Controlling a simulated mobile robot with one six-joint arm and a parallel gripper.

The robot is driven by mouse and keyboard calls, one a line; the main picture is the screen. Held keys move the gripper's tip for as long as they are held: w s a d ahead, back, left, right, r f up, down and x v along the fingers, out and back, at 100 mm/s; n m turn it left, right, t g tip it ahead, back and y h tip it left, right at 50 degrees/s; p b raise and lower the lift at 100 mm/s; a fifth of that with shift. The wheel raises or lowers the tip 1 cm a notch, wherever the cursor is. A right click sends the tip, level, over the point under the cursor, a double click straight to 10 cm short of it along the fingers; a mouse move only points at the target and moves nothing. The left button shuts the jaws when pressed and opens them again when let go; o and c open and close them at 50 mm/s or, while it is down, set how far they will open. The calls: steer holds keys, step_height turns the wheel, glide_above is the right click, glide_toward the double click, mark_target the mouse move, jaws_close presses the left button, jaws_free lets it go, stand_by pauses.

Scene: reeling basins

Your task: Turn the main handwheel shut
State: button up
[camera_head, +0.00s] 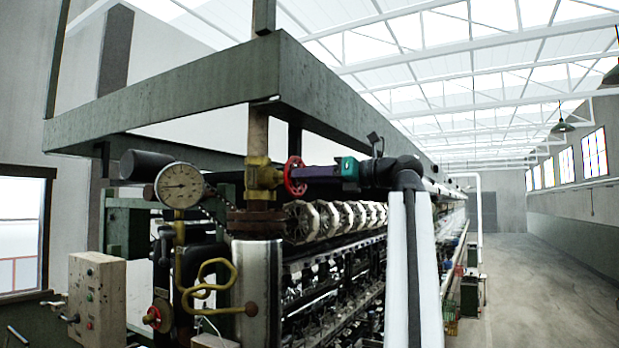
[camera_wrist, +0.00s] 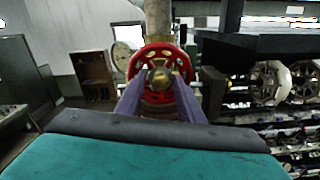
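The red handwheel (camera_head: 295,176) sits on a brass valve (camera_head: 263,178) on the upright pipe. My gripper (camera_head: 309,173) has purple fingers that reach level to the wheel's face from the right. In the wrist view the fingertips of my gripper (camera_wrist: 160,84) stand apart, one on each side of the hub, with a gap showing. They overlap the wheel; whether they touch the rim or spokes I cannot tell. The fingers hide the wheel's lower sides.
A pressure gauge (camera_head: 180,185) stands left of the valve, with a bent brass pipe (camera_head: 207,285) below. A smaller red knob (camera_head: 152,316) and a control box (camera_head: 97,299) are lower left. A green beam (camera_head: 200,85) runs overhead. White reels (camera_head: 330,217) line the machine. The right aisle (camera_head: 540,290) is clear.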

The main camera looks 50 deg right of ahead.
jaws_close()
steer(key=shift+r+m, duration=0.1)
steer(key=shift+m, duration=2.1)
jaws_free()
